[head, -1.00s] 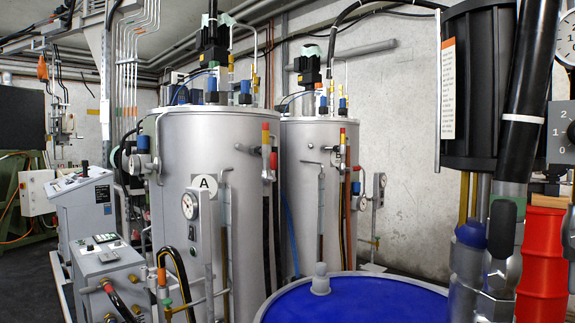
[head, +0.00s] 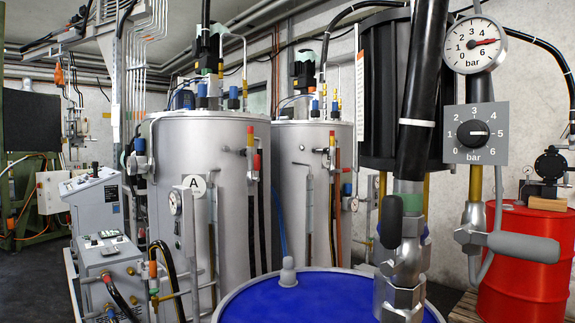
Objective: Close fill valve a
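The grey tank marked with a round "A" sign (head: 194,187) stands left of centre. At its upper right side is a valve assembly with a red handle (head: 256,162) hanging beside a vertical pipe. I cannot tell for sure that this is fill valve a, or whether it is open. A similar second tank (head: 290,200) stands behind to the right, with its own valve fittings (head: 333,152). Neither of my grippers shows in the head view.
A blue drum lid (head: 330,300) fills the bottom middle. A pump with black hoses and thick metal fittings (head: 403,250) stands close at right. A pressure dial (head: 475,44), a knob panel (head: 475,133) and a red drum (head: 525,265) are further right. Control cabinets (head: 95,205) stand left.

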